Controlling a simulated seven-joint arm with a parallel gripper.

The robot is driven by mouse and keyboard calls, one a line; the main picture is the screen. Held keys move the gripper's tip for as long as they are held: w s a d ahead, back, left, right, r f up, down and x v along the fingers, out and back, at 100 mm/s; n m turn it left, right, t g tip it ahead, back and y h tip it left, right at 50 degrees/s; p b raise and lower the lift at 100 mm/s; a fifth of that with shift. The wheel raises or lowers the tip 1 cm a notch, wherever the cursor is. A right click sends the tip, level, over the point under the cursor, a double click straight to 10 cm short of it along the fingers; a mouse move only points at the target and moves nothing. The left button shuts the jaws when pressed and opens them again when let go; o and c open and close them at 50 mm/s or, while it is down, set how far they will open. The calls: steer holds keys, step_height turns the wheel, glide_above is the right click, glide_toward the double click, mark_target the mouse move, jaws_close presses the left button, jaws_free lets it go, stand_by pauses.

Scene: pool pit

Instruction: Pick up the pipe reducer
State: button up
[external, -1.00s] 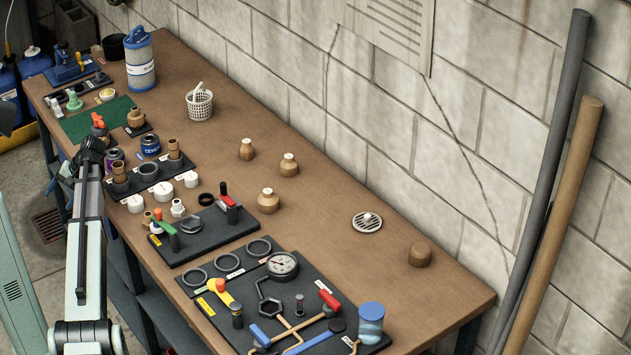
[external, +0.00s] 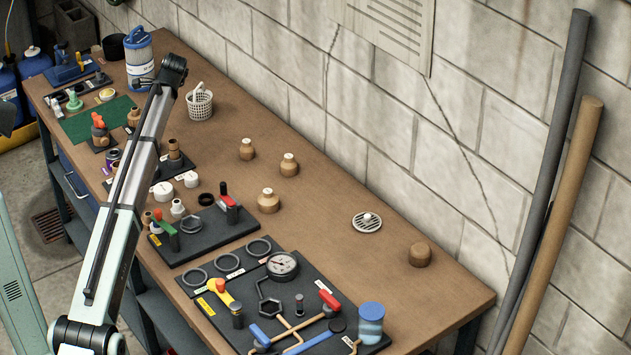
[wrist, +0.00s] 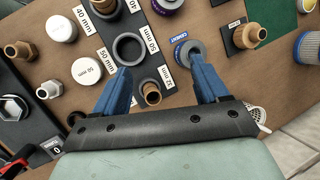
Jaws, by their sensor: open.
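Several brown stepped fittings could be the pipe reducer; I cannot tell which one is meant. One brown fitting (wrist: 152,93) stands on a black labelled plate between my fingers in the wrist view. Another brown fitting (wrist: 20,50) is at the upper left there. In the external view my gripper is not clearly visible.
A blue-topped can (wrist: 190,53) is beside my right fingertip. White caps (wrist: 86,70) lie left of the plate. A white basket (external: 200,104) and a filter cartridge (external: 140,60) stand at the back. The bench (external: 330,220) is mostly clear toward the wall.

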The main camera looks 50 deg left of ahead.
steer(key=w+d+f+m+t+h, duration=0.1)
steer(key=w+d+m, duration=0.25)
steer(key=w, duration=0.45)
steer(key=w+d+f+m+t, duration=0.15)
steer(key=w+m, duration=0.25)
steer(key=w, duration=0.5)
steer(key=m+h, duration=0.1)
steer(key=m, duration=0.5)
glide_toward(246, 141)
steer(key=shift+t, duration=0.35)
steer(key=f, duration=0.4)
steer(key=a+f, duration=0.1)
steer(key=f, duration=0.7)
steer(key=shift+s+a+f, duration=0.2)
steer(key=shift+s+a, duration=0.15)
steer(key=shift+a, duration=0.05)
steer(key=shift+c, duration=0.2)
steer(key=c, duration=1.1)
steer(key=shift+r, duration=0.1)
steer(key=shift+c, duration=0.2)
